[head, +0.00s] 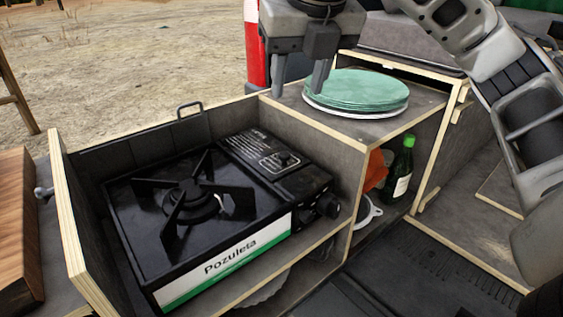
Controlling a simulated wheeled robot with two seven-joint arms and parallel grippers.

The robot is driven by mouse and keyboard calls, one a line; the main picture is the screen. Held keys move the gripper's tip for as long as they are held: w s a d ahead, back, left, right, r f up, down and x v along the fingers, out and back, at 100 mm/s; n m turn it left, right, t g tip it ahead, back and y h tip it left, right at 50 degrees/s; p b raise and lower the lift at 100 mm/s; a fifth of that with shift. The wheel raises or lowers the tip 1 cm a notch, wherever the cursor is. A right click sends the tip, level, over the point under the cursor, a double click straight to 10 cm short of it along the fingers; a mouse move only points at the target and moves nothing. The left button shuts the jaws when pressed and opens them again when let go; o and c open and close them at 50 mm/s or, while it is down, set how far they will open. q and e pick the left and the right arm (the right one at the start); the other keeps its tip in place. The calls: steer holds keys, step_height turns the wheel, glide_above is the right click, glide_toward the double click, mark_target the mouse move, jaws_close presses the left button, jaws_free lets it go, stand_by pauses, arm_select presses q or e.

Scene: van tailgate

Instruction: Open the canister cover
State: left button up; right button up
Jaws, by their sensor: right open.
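A black camping stove (205,200) with a "Pozuleta" front label sits in the wooden compartment at the left. Its canister cover (262,153), a dark panel with white print, lies along the stove's right side and looks closed. A black knob (328,206) is at the stove's front right corner. My right gripper (299,86) is open and empty, with its fingers pointing down. In the picture it is above the cover's far end, beside the plates and apart from the stove. No canister shows. My left gripper is out of view.
Green plates (355,89) are stacked on a wooden shelf (425,98) right of my right gripper. A green bottle (399,170) and an orange item (375,170) are under that shelf. A wooden board (18,225) is at the far left. A red cylinder (257,55) stands behind.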

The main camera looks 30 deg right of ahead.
mark_target(284, 153)
steer(key=b+x, duration=0.3)
steer(key=x, duration=1.1)
steer(key=shift+w+d+f, duration=0.15)
steer(key=shift+d, duration=0.05)
steer(key=shift+w+f, duration=0.3)
steer(key=shift+f, duration=0.4)
steer(key=shift+c, duration=0.2)
jaws_close()
steer(key=shift+r, duration=0.1)
